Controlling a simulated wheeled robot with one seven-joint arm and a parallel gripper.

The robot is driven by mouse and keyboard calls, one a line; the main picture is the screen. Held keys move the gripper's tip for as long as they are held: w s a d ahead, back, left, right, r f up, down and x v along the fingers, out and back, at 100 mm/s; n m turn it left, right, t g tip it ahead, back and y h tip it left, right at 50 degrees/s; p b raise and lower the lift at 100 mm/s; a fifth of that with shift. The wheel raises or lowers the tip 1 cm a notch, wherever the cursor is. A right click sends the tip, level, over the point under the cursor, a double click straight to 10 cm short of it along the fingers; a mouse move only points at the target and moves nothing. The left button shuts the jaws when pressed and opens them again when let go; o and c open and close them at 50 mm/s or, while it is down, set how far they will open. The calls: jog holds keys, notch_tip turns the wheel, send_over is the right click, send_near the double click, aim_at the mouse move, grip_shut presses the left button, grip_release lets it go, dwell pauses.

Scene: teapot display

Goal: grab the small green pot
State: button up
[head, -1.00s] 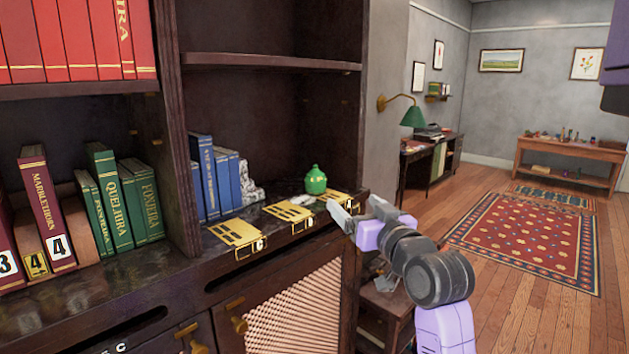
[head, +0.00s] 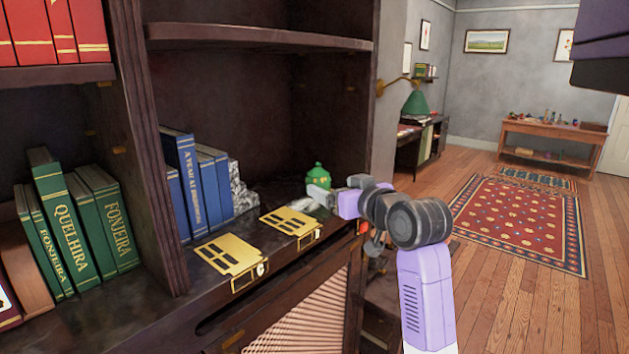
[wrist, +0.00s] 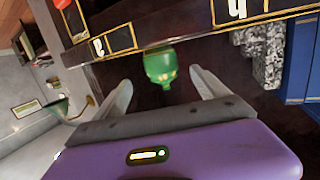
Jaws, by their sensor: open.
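The small green pot (head: 318,176) stands upright on the dark shelf ledge, near the right side panel of the cabinet. My gripper (head: 318,193) is at the ledge, in front of the pot, and hides its lower part in the head view. In the wrist view the pot (wrist: 160,66) shows ahead of and between the two pale fingers of my gripper (wrist: 160,85). The fingers are open and spread wider than the pot. I see no contact between them and the pot.
Several blue books (head: 197,181) and a grey stone-like bookend (head: 241,189) stand left of the pot. Gold plates (head: 229,254) lie along the ledge front. The cabinet's side panel (head: 347,100) rises right of the pot. The floor beyond, with a red rug (head: 520,225), is open.

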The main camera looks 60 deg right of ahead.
aim_at(324, 184)
jog(key=p+x, duration=0.1)
jog(key=x, duration=0.5)
jog(key=shift+w+f+p, duration=0.2)
jog(key=shift+w+p, duration=0.15)
jog(key=shift+p, duration=0.05)
jog(key=c, duration=1.6)
jog(key=shift+c, duration=0.2)
jog(key=shift+r, duration=0.15)
